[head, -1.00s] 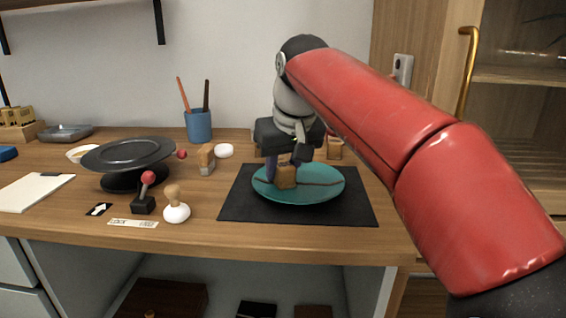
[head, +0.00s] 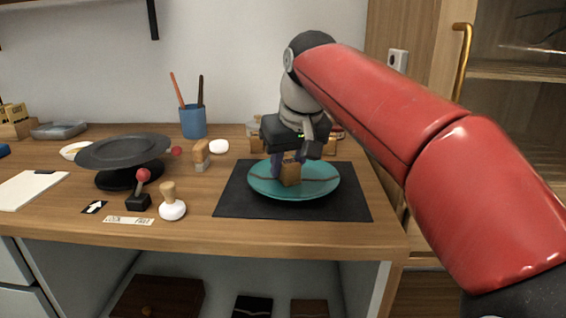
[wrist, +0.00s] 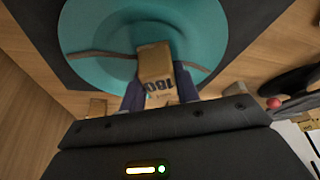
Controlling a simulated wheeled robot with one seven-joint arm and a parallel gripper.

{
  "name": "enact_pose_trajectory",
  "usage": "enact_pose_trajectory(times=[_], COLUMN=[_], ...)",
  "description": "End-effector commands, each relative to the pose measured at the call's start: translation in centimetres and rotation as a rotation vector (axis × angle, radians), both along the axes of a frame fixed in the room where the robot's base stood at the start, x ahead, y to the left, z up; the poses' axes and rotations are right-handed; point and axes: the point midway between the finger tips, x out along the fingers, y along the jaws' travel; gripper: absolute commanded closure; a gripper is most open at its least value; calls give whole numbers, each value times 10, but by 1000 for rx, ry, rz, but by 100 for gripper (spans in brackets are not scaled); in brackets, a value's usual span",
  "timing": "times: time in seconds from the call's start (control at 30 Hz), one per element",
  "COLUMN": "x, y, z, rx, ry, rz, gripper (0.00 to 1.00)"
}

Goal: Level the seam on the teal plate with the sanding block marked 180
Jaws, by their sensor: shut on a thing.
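The teal plate (head: 318,187) lies on a black mat on the workbench. A dark raised-looking seam (head: 322,179) runs across it; in the wrist view the seam (wrist: 100,55) shows on both sides of the block. My gripper (head: 287,166) points down over the plate and is shut on a tan sanding block (head: 290,174). In the wrist view the block (wrist: 154,62) shows the mark 180, upside down, between my fingers. The block stands over the seam near the plate's middle; I cannot tell for sure whether it touches.
The black mat (head: 240,205) surrounds the plate. To its left are a white-based wooden-handled stamp (head: 172,209), another tan block (head: 201,153), a dark turntable (head: 125,152) and a red-knobbed lever (head: 141,188). A blue cup (head: 193,121) with brushes stands behind.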

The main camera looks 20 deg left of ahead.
Motion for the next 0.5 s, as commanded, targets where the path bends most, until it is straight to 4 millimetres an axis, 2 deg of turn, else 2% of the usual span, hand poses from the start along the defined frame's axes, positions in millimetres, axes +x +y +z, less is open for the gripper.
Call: enact_pose_trajectory(times=[0.23, 0.5], x=[9, 7], y=[-11, -20], z=[-2, -3], rx=[-1, -3], ry=[2, 2], rz=[-2, -3], gripper=[87, 87])
